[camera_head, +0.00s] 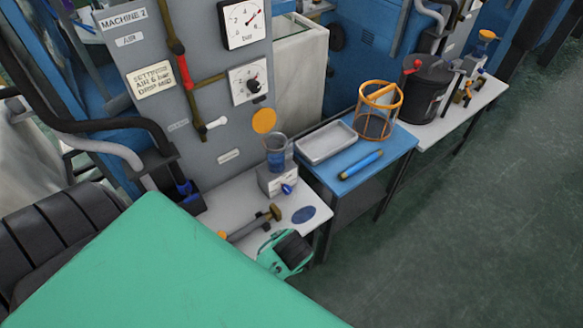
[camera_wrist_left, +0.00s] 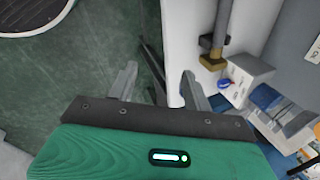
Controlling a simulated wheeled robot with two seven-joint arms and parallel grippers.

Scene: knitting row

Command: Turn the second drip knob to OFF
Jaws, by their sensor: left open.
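A drip unit (camera_head: 276,180) stands on the white shelf in front of the Machine 2 panel. It is a pale box with a clear cup above and a blue knob (camera_head: 287,189) on its front. The blue knob also shows in the left wrist view (camera_wrist_left: 225,84), right of the fingers. My left gripper (camera_wrist_left: 158,70) is open with nothing between its fingers, and the knob is outside them, not touched. In the head view my green arm fills the foreground and the fingers cannot be made out. The knob's exact setting is too small to read. My right gripper is not in view.
A brass-headed tool (camera_head: 250,225) and a blue disc (camera_head: 304,214) lie on the shelf near the drip unit. The panel (camera_head: 205,85) rises behind with gauges, pipes and a "DRIP MID" label. A blue table (camera_head: 338,192) holds a metal tray and an orange-rimmed basket.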

